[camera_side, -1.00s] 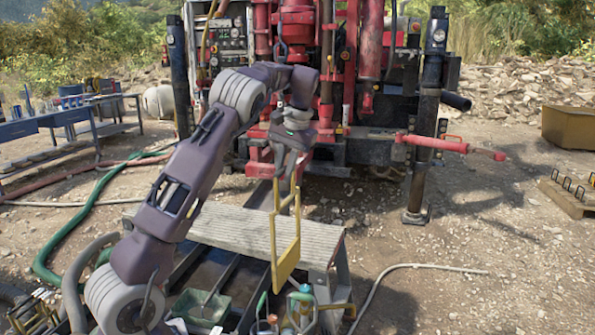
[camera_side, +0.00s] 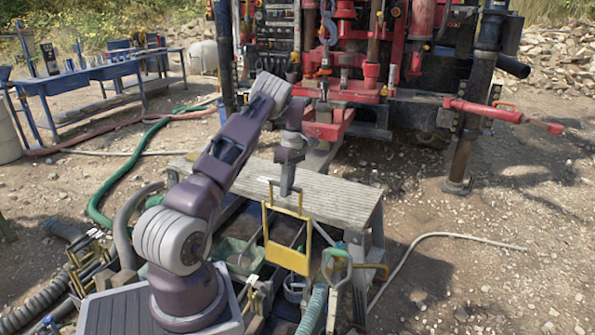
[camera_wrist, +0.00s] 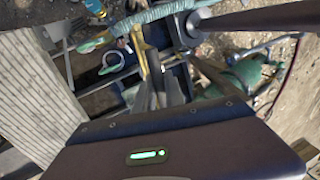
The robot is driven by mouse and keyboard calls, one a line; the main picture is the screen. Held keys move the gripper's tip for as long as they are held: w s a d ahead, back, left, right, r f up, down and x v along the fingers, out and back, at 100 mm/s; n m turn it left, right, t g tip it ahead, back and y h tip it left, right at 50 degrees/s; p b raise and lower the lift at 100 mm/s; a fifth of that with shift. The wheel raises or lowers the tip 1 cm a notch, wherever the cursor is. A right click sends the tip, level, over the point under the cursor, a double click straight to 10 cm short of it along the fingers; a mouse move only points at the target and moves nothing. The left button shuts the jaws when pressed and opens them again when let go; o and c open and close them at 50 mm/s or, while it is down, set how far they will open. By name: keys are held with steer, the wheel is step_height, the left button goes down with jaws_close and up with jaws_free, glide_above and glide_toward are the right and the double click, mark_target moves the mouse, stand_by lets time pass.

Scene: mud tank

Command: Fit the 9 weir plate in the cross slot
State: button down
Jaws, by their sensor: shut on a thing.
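My gripper (camera_side: 285,188) is shut on the top bar of a tall yellow frame, the weir plate (camera_side: 287,258), whose solid yellow panel hangs at the bottom. The plate hangs roughly upright, slightly tilted, in front of the walkway's near edge. I cannot read a number on it. In the wrist view the plate (camera_wrist: 152,60) shows nearly edge-on beyond my gripper. The mud tank (camera_side: 232,222) is the dark open trough below the walkway. I cannot make out the cross slot. Whether the plate touches the tank is unclear.
A grey slatted walkway (camera_side: 330,200) spans the tank behind the plate. Shovel handles (camera_side: 336,262) and a bucket (camera_side: 294,290) crowd close by the plate on the near right. A green scoop (camera_side: 240,256) lies left of it. Handled pieces (camera_side: 85,262) stand at left.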

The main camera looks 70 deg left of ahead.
step_height(320, 180, down, 12)
steer(key=n, duration=0.1)
steer(key=shift+s+a, duration=0.15)
steer(key=shift+s, duration=0.25)
stand_by(0.5)
steer(key=shift+w+r, duration=0.1)
steer(key=shift+w, duration=0.1)
steer(key=shift+f, duration=6.2)
